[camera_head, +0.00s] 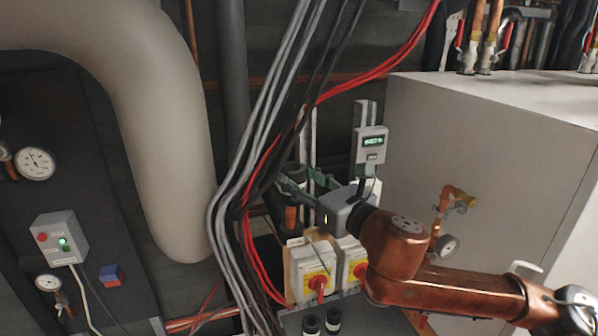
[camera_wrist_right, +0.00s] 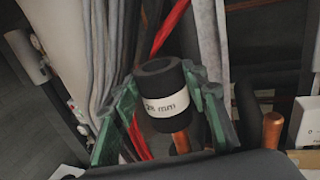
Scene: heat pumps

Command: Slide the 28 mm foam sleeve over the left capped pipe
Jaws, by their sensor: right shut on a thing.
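My right gripper (camera_head: 300,179) is shut on a black foam sleeve (camera_head: 295,173), in the middle of the head view. In the right wrist view the sleeve (camera_wrist_right: 160,84) sits upright, slightly tilted, between the green fingers (camera_wrist_right: 161,110). Its white label ends in "mm"; the number is not clear. A copper pipe (camera_wrist_right: 181,142) shows directly below the sleeve's lower edge. I cannot tell whether its top is inside the sleeve or behind it. A second copper pipe (camera_wrist_right: 271,132) stands to the right, apart from the gripper. My left gripper is not in view.
Grey and black cables (camera_head: 262,130) and red cables (camera_head: 370,76) hang close to the gripper's left. Yellow-and-red switch boxes (camera_head: 314,270) are below it. Two black cylinders (camera_head: 311,324) (camera_head: 333,319) stand at the bottom. A large pale cabinet (camera_head: 490,140) fills the right.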

